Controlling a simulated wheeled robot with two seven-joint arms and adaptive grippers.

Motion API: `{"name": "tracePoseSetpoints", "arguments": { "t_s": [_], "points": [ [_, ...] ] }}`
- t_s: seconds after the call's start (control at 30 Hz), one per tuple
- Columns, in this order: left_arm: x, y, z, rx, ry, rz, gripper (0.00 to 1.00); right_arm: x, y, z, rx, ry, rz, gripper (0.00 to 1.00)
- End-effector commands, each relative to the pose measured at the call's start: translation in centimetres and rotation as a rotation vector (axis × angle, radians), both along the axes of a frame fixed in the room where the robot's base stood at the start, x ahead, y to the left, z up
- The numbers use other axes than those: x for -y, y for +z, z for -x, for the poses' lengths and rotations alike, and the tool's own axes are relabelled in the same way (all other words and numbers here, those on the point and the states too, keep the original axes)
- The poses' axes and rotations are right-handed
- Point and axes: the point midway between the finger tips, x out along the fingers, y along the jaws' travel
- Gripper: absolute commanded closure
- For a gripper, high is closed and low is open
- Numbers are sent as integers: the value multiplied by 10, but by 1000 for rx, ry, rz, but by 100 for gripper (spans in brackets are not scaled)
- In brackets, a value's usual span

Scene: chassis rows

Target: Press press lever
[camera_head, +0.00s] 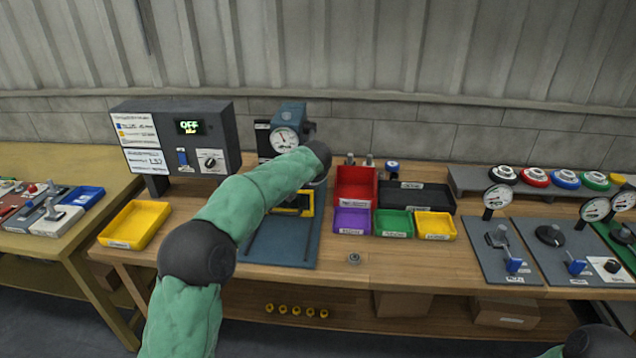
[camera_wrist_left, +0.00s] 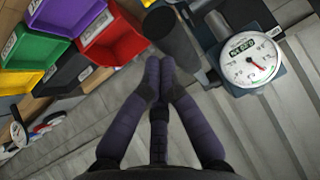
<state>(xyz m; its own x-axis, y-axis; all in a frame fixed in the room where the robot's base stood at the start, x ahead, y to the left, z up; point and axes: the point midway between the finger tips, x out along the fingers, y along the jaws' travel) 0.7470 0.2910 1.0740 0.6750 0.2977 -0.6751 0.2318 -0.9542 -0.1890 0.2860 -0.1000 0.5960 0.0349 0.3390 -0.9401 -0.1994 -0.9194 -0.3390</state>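The press (camera_head: 290,117) is a blue-grey machine with a round white dial at the back of the bench, over a blue base plate (camera_head: 262,250). My left arm crosses in front of it and hides much of its middle. In the head view my left gripper is hidden behind my wrist. In the left wrist view my left gripper (camera_wrist_left: 160,70) has its fingers brought together, with nothing visible between them. A dark cylinder (camera_wrist_left: 172,38), possibly the press lever's grip, is just beyond the fingertips; contact cannot be told. The press dial (camera_wrist_left: 250,62) is to its right. My right gripper is out of view.
Red (camera_head: 356,182), purple, green, yellow and black bins stand right. Gauge panels (camera_head: 497,255) are farther right.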

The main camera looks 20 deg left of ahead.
Motion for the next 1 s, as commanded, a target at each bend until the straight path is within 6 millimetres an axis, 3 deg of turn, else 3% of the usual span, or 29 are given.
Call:
{"name": "tracePoseSetpoints", "arguments": {
  "t_s": [0.5,0.7,1.0],
  "points": [
    [28,26,67,5,0,1,100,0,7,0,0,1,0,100],
    [33,31,79,7,-1,1,100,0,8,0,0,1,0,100],
    [34,31,81,8,-2,1,100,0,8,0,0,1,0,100]
  ]
}}
